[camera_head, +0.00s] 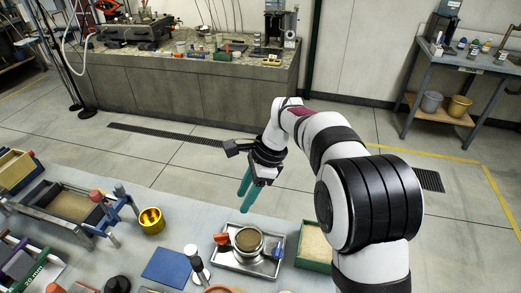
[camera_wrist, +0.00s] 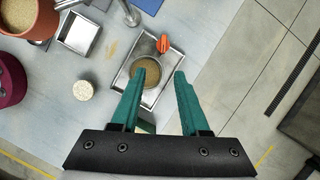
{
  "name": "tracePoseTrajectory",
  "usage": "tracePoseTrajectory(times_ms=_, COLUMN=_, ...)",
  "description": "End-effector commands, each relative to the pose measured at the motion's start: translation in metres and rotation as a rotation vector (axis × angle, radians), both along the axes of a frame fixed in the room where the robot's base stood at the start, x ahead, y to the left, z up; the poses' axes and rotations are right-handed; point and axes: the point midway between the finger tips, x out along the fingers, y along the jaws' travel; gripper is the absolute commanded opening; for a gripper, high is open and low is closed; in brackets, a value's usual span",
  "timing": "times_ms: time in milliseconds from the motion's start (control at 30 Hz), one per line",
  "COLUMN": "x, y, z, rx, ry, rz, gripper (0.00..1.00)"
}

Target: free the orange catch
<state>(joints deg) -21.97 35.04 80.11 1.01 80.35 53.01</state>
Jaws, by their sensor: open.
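The orange catch (camera_head: 221,239) sits at the left side of a round metal container (camera_head: 249,251) filled with brown soil. The container stands in a shallow metal tray (camera_head: 240,268) on the table. In the wrist view the orange catch (camera_wrist: 163,43) lies beyond the fingertips, at the upper edge of the container. My gripper (camera_head: 244,202) has two teal fingers pointing down and is above the tray, apart from the catch. In the wrist view my gripper (camera_wrist: 160,74) is open and empty, with the left fingertip covering part of the container (camera_wrist: 150,85).
A green box of sand (camera_head: 313,243) stands right of the tray. A blue pad (camera_head: 167,267) and a brass cup (camera_head: 151,220) lie to the left. Bare table shows behind the tray.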

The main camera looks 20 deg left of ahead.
Motion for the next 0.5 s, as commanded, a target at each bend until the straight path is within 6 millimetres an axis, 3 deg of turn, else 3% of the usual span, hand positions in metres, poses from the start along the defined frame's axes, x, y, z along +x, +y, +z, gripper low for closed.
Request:
tracePoseTrajectory(times_ms=167, x=0.002, y=0.016, z=-0.023, rx=0.002, ry=0.017, rz=-0.006, gripper=0.45)
tracePoseTrajectory(times_ms=500, x=-0.014, y=0.048, z=-0.111, rx=0.001, ry=0.016, rz=-0.004, gripper=0.45)
